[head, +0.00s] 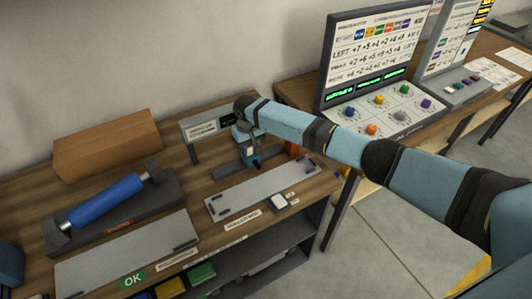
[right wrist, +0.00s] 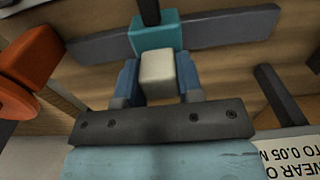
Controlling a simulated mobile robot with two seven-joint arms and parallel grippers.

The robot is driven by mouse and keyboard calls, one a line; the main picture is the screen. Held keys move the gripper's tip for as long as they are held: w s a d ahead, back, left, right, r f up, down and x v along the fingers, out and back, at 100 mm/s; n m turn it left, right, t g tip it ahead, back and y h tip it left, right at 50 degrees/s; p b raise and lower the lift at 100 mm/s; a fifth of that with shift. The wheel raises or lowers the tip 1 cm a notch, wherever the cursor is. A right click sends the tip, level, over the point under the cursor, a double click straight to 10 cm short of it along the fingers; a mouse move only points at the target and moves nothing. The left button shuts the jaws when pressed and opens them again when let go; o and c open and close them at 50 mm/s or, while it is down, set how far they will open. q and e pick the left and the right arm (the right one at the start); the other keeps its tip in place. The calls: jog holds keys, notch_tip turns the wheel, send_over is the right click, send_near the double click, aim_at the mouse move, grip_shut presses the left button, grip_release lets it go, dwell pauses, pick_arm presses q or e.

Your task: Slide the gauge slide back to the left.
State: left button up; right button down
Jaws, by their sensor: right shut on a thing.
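The gauge slide shows in the right wrist view as a teal block (right wrist: 153,36) with a cream knob (right wrist: 157,74), in front of a dark grey rail (right wrist: 225,30). My right gripper (right wrist: 158,85) is shut on the cream knob, with a blue finger on each side. In the head view the right gripper (head: 247,148) points down over the dark rail (head: 228,171). A bit of teal slide (head: 256,161) shows under the fingers, right of the rail's middle. The knob is mostly hidden there. The fingers of my left gripper are not visible.
A small gauge panel (head: 206,127) stands behind the rail. An orange part (head: 292,147) is close on the right. A grey plate (head: 255,190) lies in front. A blue roller (head: 107,200) in a cradle and a brown box (head: 108,145) are to the left.

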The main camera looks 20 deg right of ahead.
jog(key=p, duration=0.2)
send_over(222, 172)
jog(key=d, duration=0.1)
jog(key=shift+r, duration=0.15)
jog(key=shift+a, duration=0.35)
jog(key=c, duration=1.1)
grip_release()
jog(key=shift+a, duration=0.1)
jog(key=shift+o, duration=0.3)
jog(key=shift+a, duration=0.1)
notch_tip(222, 172, up, 14)
jog(key=b, duration=0.1)
